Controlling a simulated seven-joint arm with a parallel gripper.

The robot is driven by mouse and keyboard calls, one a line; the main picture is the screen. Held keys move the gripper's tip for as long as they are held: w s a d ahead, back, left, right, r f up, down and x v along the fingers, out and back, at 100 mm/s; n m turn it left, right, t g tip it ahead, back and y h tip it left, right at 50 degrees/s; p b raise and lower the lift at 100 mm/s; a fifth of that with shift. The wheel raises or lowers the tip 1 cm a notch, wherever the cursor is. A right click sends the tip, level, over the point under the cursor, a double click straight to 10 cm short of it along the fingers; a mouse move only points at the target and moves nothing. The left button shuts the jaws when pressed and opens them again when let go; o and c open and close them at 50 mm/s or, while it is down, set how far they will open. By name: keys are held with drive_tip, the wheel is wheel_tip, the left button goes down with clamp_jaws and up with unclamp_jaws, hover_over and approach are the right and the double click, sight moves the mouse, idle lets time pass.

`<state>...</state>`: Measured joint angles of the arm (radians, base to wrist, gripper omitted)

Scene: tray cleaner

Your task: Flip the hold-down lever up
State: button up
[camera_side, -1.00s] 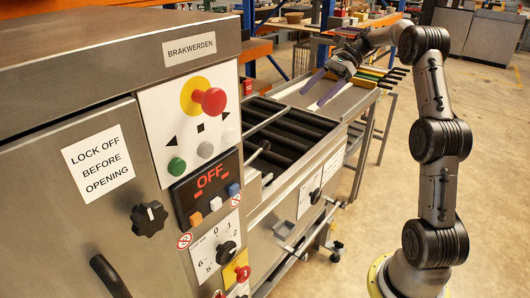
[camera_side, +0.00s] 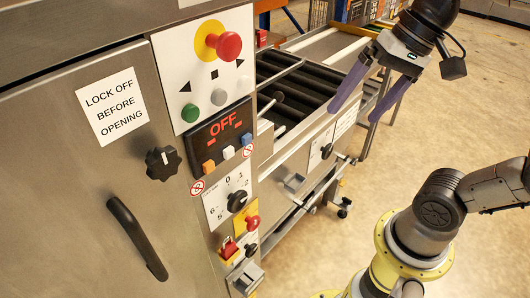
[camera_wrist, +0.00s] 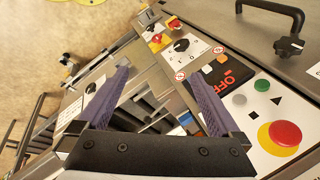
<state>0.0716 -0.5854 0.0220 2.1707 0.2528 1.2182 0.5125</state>
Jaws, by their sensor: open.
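My gripper (camera_side: 353,113) is open and empty, its two purple fingers pointing down beside the right side of the roller bed. In the wrist view my gripper (camera_wrist: 158,78) has its fingers spread above the machine, with nothing between them. Another black-tipped bar (camera_side: 347,158) juts from the machine's lower side. I cannot tell for sure which is the hold-down lever.
The steel control cabinet (camera_side: 60,190) carries a red emergency button (camera_side: 228,46), an OFF display (camera_side: 222,126), a rotary switch (camera_side: 237,201) and a black door handle (camera_side: 137,238). Black rollers (camera_side: 300,84) lie behind it. The floor on the right (camera_side: 420,160) is open.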

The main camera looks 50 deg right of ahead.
drive_tip(key=s+d+f+n+t+h, duration=0.1)
drive_tip(key=s+d+f+n+h, duration=0.1)
drive_tip(key=d+f+n, duration=0.2)
wheel_tip(320, 180, down, 3)
drive_tip(key=n, duration=0.3)
drive_tip(key=shift+s+t+h, duration=0.15)
drive_tip(key=shift+t+h, duration=0.15)
drive_tip(key=shift+t, duration=0.1)
